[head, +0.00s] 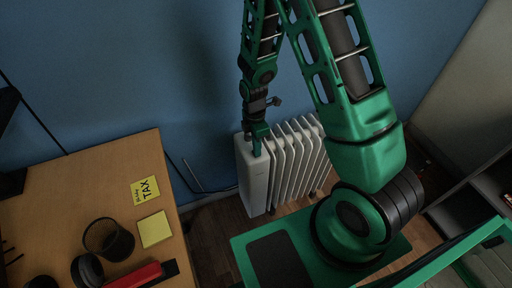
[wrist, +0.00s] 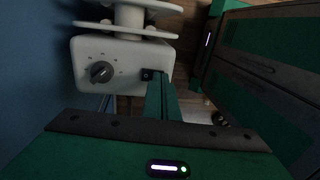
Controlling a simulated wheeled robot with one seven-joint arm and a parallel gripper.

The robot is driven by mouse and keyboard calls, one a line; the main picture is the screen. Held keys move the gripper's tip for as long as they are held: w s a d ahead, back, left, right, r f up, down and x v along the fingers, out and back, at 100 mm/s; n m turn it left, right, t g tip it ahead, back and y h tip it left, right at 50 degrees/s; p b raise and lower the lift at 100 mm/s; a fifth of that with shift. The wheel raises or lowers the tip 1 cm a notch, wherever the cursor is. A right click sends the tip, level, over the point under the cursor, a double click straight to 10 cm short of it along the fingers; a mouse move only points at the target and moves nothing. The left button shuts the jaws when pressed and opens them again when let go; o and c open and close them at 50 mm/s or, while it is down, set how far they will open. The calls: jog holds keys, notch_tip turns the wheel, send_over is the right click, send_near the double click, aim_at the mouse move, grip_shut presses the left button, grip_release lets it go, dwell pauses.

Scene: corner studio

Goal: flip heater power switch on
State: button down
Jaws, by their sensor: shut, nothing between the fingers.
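The white heater (head: 254,178) stands on the floor against the blue wall in the head view, its ribs running to the right. In the wrist view its end panel (wrist: 118,58) shows a grey round knob (wrist: 101,72) and a small black power switch (wrist: 147,74). My gripper (head: 258,150) is at the top of the heater's end box. In the wrist view the green fingers of my gripper (wrist: 157,84) are shut and empty, with their tips right beside the switch. I cannot tell whether they touch it. The switch's position is too small to read.
A dark shelf (head: 462,212) stands at the right.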

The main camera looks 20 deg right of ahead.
jog(key=shift+s+f, duration=0.15)
jog(key=shift+w, duration=0.9)
jog(key=shift+r, duration=0.25)
notch_tip(320, 180, up, 14)
jog(key=w, duration=0.1)
jog(key=shift+w+f, duration=0.15)
jog(key=shift+w, duration=0.25)
